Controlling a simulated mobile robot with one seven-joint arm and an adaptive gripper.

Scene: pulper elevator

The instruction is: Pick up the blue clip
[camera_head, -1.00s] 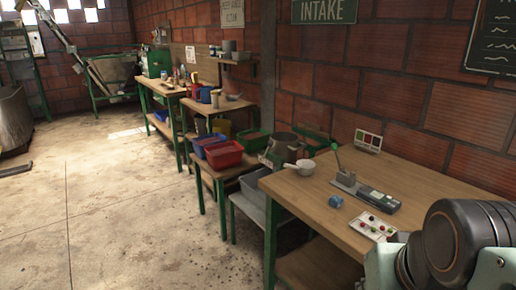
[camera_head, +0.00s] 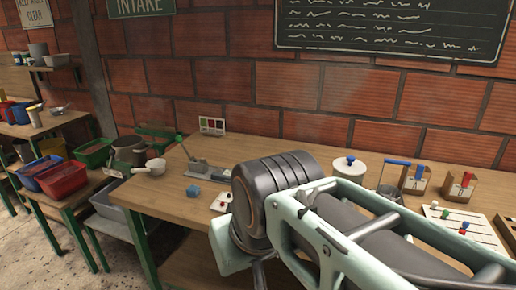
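A small blue object (camera_head: 193,191) also sits on the bench, left of my arm. My arm crosses the lower right of the head view, with its big dark joint in the middle. My gripper is not in view, so its state and its distance to the clip are hidden.
My arm hides the bench middle.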

